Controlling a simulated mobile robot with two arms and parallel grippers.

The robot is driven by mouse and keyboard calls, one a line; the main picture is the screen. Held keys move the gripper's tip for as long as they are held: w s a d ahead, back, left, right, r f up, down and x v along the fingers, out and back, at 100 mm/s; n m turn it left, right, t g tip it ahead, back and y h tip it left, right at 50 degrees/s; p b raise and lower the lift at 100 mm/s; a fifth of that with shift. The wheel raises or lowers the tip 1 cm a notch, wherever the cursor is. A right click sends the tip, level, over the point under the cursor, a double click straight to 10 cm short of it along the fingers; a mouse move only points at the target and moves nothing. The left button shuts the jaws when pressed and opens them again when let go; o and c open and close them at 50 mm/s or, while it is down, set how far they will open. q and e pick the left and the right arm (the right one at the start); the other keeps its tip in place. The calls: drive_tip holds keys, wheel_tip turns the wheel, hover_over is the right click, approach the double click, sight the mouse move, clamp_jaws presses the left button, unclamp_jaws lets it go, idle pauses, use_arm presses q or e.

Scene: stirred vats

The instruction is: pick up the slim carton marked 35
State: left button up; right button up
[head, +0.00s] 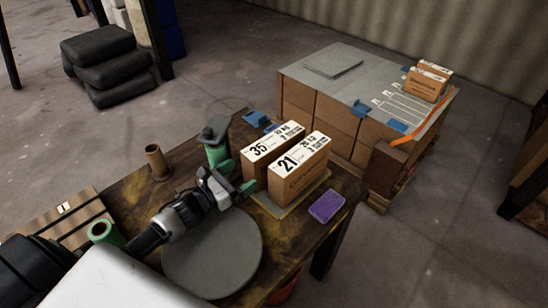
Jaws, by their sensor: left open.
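The slim carton marked 35 (273,143) is a brown box with a white label on top. It stands upright on the wooden table (182,187), close beside and to the left of a similar carton marked 21 (300,163). My left gripper (238,178) reaches in from the lower left. It is open, with green fingertips near the left end of carton 35, and nothing shows between them. I cannot tell if a fingertip touches the carton. The carton's lower part is partly hidden by the gripper and carton 21. My right gripper is not in view.
A green-bodied tool (216,145) stands just left of carton 35. A cardboard tube (158,163), a grey disc (225,262), a green roll (104,231) and a purple sponge (327,206) are on the table. A grey-topped stack of boxes (318,108) stands behind.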

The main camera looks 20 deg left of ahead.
sight(247, 168)
use_arm(q)
drive_tip(key=shift+a+b+x, duration=0.15)
drive_tip(key=shift+b+x, duration=0.1)
drive_tip(key=shift+x, duration=1.4)
drive_tip(key=shift+a+b+x, duration=0.15)
drive_tip(key=shift+b+x, duration=0.05)
drive_tip(key=shift+x, duration=1.4)
drive_tip(key=shift+w+r, duration=0.1)
drive_tip(key=shift+c, duration=0.4)
drive_tip(key=c, duration=1.2)
drive_tip(key=shift+w+r, duration=0.1)
drive_tip(key=shift+c, duration=0.8)
